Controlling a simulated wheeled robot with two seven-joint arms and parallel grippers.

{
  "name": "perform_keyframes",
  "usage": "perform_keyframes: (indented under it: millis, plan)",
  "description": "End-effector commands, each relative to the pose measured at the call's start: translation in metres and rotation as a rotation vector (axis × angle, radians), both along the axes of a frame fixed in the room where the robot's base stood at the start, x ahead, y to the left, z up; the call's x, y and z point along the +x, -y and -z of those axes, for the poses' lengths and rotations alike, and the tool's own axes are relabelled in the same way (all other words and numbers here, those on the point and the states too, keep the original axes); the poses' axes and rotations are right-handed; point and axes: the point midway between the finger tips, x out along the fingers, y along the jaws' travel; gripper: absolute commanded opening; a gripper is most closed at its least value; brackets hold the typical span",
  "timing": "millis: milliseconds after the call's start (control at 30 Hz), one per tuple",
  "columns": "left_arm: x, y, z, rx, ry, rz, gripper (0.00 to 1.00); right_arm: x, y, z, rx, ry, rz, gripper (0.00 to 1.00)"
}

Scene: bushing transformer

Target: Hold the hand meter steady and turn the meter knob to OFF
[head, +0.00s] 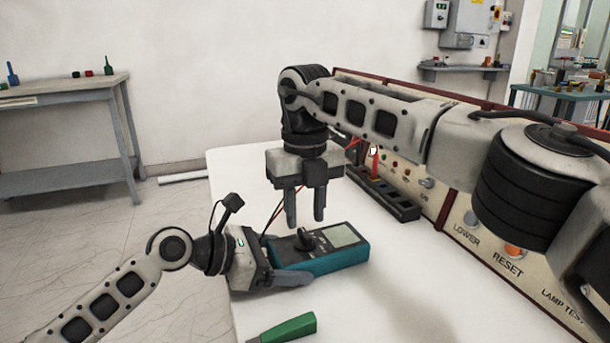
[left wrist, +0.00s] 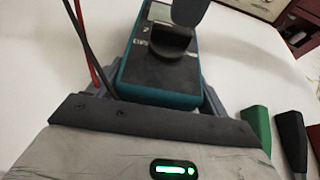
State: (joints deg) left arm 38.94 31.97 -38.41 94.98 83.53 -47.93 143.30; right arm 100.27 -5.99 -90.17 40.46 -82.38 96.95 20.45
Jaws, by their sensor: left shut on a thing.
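The hand meter (head: 340,261) is a teal and black box with a grey screen, lying on the white table. It also shows in the left wrist view (left wrist: 160,80). Its black meter knob (head: 305,239) stands on its top face, and shows large in the left wrist view (left wrist: 172,42). My left gripper (head: 293,260) is shut on the meter's left end, one finger along each side. My right gripper (head: 305,222) points down just above the knob, fingers apart with nothing seen between them. A grey fingertip (left wrist: 190,10) covers part of the screen in the left wrist view. The knob's setting is not readable.
Red and black leads (left wrist: 88,45) run beside the meter. A green-handled tool (head: 287,328) lies at the near table edge; a black handle (left wrist: 291,140) is beside it. The cream panel (head: 480,240) and a black terminal strip (head: 388,197) stand to the right.

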Motion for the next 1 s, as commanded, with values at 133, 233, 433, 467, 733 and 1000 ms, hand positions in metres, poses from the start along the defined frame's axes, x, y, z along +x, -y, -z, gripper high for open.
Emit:
perform_keyframes:
  millis: [133,233,433,467,733,1000]
  plan:
    - [0.000,0.000,0.000,0.001,-0.001,0.002,0.42,0.000,-0.001,-0.037,0.001,0.004,0.002,0.34]
    - [-0.001,0.000,0.000,0.001,-0.001,0.002,0.42,0.000,-0.002,-0.059,0.001,0.004,0.001,0.34]
    - [-0.001,0.001,0.000,0.001,-0.001,0.003,0.42,0.000,-0.001,-0.082,0.000,0.001,0.000,0.34]
    - [-0.001,0.001,0.000,0.001,-0.001,0.003,0.42,0.000,-0.001,-0.083,0.000,0.001,0.000,0.34]
    - [-0.001,0.001,0.000,0.000,0.000,0.003,0.42,-0.001,0.000,-0.089,0.000,-0.001,-0.002,0.34]
    - [-0.001,0.001,0.000,0.000,0.000,0.003,0.84,-0.001,0.000,-0.089,0.000,-0.001,-0.001,0.34]
